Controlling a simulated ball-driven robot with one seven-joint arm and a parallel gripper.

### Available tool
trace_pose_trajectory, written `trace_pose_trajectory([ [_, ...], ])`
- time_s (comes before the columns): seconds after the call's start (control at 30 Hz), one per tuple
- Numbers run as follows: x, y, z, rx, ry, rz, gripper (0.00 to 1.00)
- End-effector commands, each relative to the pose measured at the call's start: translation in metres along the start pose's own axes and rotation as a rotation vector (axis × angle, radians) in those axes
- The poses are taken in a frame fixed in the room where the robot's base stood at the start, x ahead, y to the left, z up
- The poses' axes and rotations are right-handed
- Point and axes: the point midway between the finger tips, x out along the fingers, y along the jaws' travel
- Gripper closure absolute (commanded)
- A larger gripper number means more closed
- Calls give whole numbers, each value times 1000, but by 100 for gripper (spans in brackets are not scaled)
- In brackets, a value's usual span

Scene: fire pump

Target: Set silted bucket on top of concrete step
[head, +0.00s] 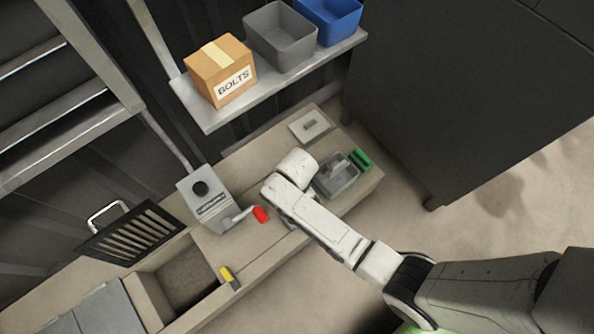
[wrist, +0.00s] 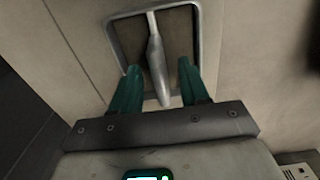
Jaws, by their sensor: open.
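The silted bucket seems to be the grey, open rectangular container (head: 338,176) at the right end of the long beige concrete step (head: 225,243) in the head view. In the wrist view a grey rectangular rim (wrist: 110,38) with a bar-like handle (wrist: 155,50) shows, most likely the same bucket from above. My gripper (wrist: 158,68) is open, its two green fingers on either side of the handle with gaps between. My white arm hides the gripper in the head view, close beside the container. The container's contents are unclear.
A grey pump box (head: 205,203) with a red-tipped lever (head: 260,214) stands left of my arm. An open pit (head: 185,277), a black grate (head: 130,231), a yellow-black object (head: 230,277) and a green block (head: 360,158) are nearby. A shelf (head: 300,85) with a BOLTS box (head: 222,72) hangs behind.

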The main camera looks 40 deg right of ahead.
Motion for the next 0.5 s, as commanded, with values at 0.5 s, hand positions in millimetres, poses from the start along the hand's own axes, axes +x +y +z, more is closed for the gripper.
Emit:
trace_pose_trajectory([
  [0.5,-83,0,0,0,0,2,55],
])
